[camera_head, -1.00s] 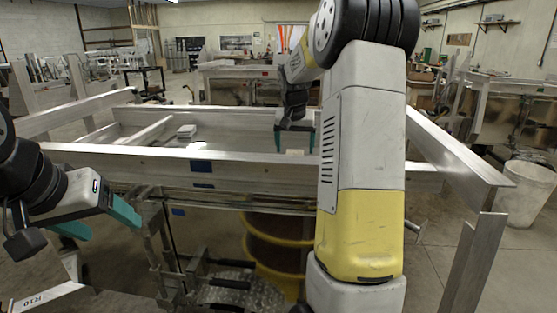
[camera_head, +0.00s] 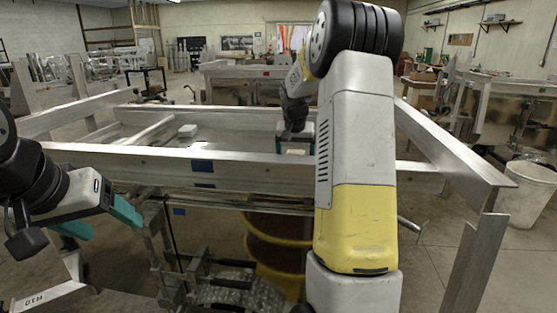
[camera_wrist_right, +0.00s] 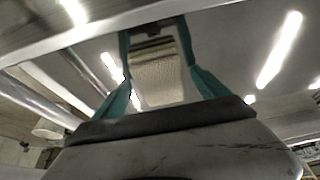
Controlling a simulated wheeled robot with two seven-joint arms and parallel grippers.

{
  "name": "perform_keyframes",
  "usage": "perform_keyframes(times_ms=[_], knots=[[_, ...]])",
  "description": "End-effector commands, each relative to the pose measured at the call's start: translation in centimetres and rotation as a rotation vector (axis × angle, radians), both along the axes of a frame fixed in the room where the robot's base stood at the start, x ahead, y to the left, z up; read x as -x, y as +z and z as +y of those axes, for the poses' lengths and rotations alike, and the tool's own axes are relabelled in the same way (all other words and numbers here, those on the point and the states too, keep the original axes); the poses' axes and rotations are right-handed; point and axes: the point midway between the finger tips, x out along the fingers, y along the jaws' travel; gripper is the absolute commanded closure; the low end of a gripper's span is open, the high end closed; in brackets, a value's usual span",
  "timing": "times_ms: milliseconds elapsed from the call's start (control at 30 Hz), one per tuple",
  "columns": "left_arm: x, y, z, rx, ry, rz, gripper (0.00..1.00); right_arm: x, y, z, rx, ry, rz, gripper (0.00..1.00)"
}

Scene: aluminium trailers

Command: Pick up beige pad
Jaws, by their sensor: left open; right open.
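The beige pad (camera_wrist_right: 158,80) shows in the right wrist view as a pale textured block. It lies between the two teal fingers of my right gripper (camera_wrist_right: 154,38), which stand apart on either side of it. Whether they touch it I cannot tell. In the head view my right gripper (camera_head: 296,139) points down inside the aluminium trailer frame (camera_head: 110,152), just behind its near rail. The pad is mostly hidden there. My left gripper (camera_head: 100,221) is open and empty at the left, in front of the frame.
The near rail and the right side rail (camera_head: 455,150) border the space around my right arm. A yellow drum (camera_head: 275,250) is below. A white bin (camera_head: 527,192) stands at the right.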

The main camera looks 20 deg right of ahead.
Motion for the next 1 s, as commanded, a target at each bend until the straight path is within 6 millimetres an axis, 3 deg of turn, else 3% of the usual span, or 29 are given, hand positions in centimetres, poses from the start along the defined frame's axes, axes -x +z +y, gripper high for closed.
perform_keyframes(times_ms=[300, 667, 867, 1000], knots=[[0.0, 0.0, 0.0, 0.000, 0.000, 0.000, 0.31, 0.0, -0.1, 0.0, 0.000, 0.000, 0.000, 0.17], [0.0, 0.0, 0.0, 0.000, 0.000, 0.000, 0.31, 0.0, -0.1, 0.0, 0.000, 0.000, 0.000, 0.87], [0.0, 0.0, 0.0, 0.000, 0.000, 0.000, 0.31, 0.0, 0.1, 0.0, 0.000, 0.000, -0.001, 0.87], [0.0, 0.0, 0.0, 0.000, 0.000, 0.000, 0.31, -0.1, 1.6, 0.0, 0.001, -0.001, -0.004, 0.87]])
